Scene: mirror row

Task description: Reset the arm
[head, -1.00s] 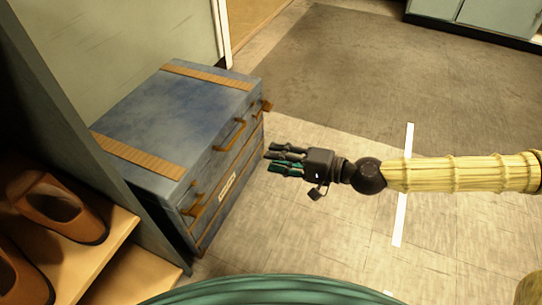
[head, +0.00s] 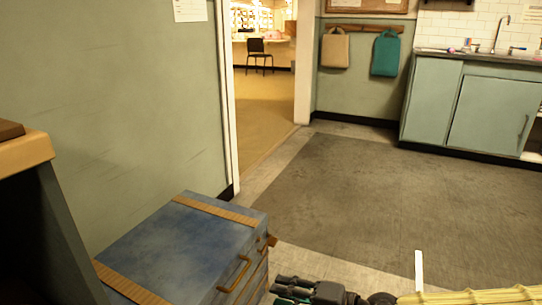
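My gripper (head: 290,288) is at the bottom edge of the head view, partly cut off by the frame. It lies just right of the blue chest, with its dark and green fingers pointing left toward the chest's front. I cannot tell whether it touches the chest or whether the fingers are apart. My arm, in a pale yellow ribbed cover, runs off to the lower right.
The blue chest (head: 185,245) with tan straps and a brass handle (head: 235,273) stands at lower left, beside a dark shelf unit (head: 45,240). A doorway is behind it. Cabinets (head: 432,100) stand at back right. The grey mat (head: 390,205) is clear.

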